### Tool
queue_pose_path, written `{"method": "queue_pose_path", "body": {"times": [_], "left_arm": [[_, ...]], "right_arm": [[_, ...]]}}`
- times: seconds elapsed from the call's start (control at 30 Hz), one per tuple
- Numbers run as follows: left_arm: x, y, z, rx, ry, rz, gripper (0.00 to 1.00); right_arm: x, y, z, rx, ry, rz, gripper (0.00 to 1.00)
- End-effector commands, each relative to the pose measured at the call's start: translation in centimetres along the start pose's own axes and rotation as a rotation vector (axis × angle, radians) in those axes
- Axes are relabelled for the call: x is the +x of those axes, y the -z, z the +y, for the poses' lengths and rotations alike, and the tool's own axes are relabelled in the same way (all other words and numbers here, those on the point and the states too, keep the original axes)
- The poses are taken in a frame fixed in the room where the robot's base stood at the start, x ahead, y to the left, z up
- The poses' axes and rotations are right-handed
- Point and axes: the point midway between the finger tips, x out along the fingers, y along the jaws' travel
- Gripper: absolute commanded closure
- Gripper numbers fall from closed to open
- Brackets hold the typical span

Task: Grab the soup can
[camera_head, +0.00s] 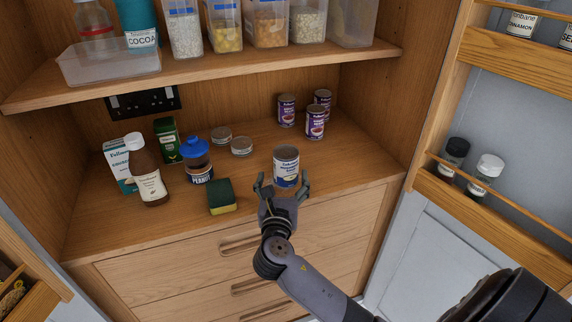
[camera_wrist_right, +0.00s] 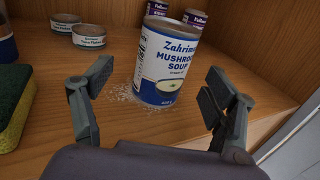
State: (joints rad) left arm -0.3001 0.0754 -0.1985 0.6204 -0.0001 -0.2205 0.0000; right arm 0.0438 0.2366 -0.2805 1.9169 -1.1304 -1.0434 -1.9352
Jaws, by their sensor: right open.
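The soup can (camera_head: 286,166) stands upright near the front edge of the wooden counter. It has a white and blue label that reads "Mushroom Soup" in the right wrist view (camera_wrist_right: 169,64). My right gripper (camera_head: 282,184) is open, just in front of the can. In the right wrist view its fingers (camera_wrist_right: 158,85) are spread to either side, with the can between and slightly beyond their tips. I see no finger touching the can. My left gripper is not in view.
A green and yellow sponge (camera_head: 222,197) lies left of the can; a peanut jar (camera_head: 197,160) and brown bottle (camera_head: 147,172) stand further left. Purple cans (camera_head: 315,122) stand behind. A shelf with containers (camera_head: 205,75) hangs above. A door rack (camera_head: 480,205) is at right.

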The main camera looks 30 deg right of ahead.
Motion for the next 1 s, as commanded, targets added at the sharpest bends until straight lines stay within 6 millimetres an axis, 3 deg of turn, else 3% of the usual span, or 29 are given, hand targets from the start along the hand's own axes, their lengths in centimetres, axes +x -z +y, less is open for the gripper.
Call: {"method": "queue_pose_path", "body": {"times": [0.13,0.5,0.8,1.0], "left_arm": [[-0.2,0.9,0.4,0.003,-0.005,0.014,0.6],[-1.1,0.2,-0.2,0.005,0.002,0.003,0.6],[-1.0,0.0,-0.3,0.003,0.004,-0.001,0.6],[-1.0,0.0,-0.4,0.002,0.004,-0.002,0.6]], "right_arm": [[0.9,0.0,0.0,-0.001,-0.001,0.001,0.21],[5.6,-0.1,-0.5,0.0,-0.001,0.0,0.21],[5.9,0.1,-0.5,0.001,-0.001,0.002,0.21],[5.9,0.1,-0.5,0.0,-0.002,0.002,0.35]]}}
